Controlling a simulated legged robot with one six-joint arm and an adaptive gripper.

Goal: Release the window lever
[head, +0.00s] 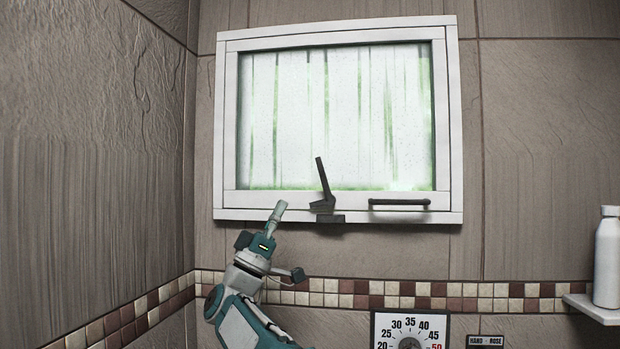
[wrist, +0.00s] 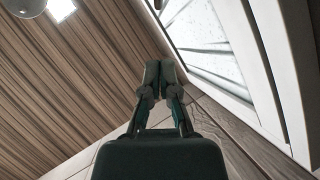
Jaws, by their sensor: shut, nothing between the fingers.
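The window (head: 335,118) has a white frame and a frosted pane with green streaks. Its dark lever (head: 323,182) sits on the bottom rail near the middle, with the handle pointing up and leaning slightly left. A dark catch (head: 330,218) sits just below it. My gripper (head: 280,208) is at the window's bottom left, left of the lever and apart from it in the picture. In the wrist view my gripper (wrist: 160,68) has its fingers together, with nothing between them. The window (wrist: 212,42) shows to the right there; the lever does not show.
A dark horizontal bar handle (head: 399,203) is on the bottom rail, right of the lever. A dial (head: 410,332) is on the wall below. A white bottle (head: 607,258) stands on a shelf (head: 596,309) at the right. A side wall (head: 90,150) is on the left.

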